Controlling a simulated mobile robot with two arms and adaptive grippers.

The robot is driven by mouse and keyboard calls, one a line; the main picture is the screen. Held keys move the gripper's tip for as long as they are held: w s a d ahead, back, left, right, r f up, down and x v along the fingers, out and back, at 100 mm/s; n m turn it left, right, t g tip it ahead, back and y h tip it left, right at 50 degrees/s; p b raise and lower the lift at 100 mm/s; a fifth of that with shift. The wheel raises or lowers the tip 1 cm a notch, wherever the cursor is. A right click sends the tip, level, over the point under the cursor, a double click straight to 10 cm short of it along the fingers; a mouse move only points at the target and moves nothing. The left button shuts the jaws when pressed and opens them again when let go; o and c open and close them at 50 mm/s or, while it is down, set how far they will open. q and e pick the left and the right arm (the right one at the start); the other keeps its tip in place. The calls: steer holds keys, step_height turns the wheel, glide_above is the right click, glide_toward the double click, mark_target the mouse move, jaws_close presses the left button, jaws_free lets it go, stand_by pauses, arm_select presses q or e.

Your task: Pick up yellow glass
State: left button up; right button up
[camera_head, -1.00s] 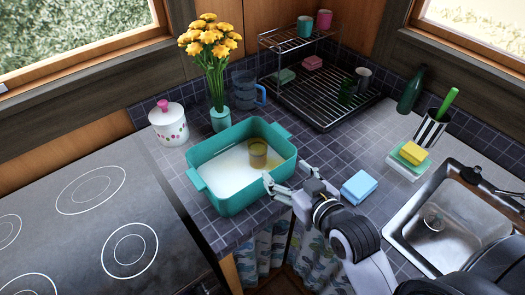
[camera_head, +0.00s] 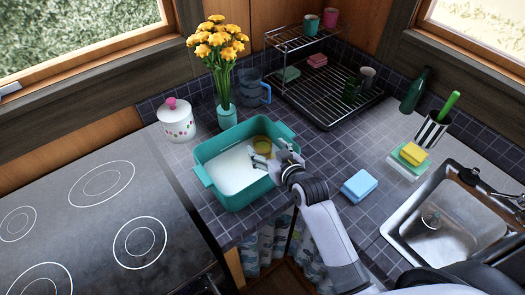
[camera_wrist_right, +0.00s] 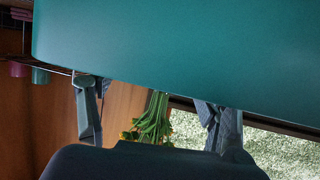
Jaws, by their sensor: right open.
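The yellow glass (camera_head: 262,143) stands inside the teal tub (camera_head: 222,192), near its back right corner, on the whitish bottom. My right gripper (camera_head: 270,158) is open over the tub's right side, just in front of the glass, and partly covers it. I cannot tell whether the fingers touch the glass. In the right wrist view my two fingers (camera_wrist_right: 153,108) are spread apart, with the teal tub (camera_wrist_right: 190,50) filling the upper part. The glass is not visible there. My left gripper is not in view.
A flower vase (camera_head: 226,117), a blue mug (camera_head: 254,90) and a lidded white pot (camera_head: 177,122) stand behind the tub. A dish rack (camera_head: 330,95) is at the back. The stove (camera_head: 100,220) is left.

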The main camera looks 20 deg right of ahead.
mark_target(259, 139)
steer(key=shift+x, duration=1.55)
steer(key=shift+d, duration=0.1)
steer(key=shift+s, duration=0.1)
steer(key=shift+c, duration=0.7)
jaws_close()
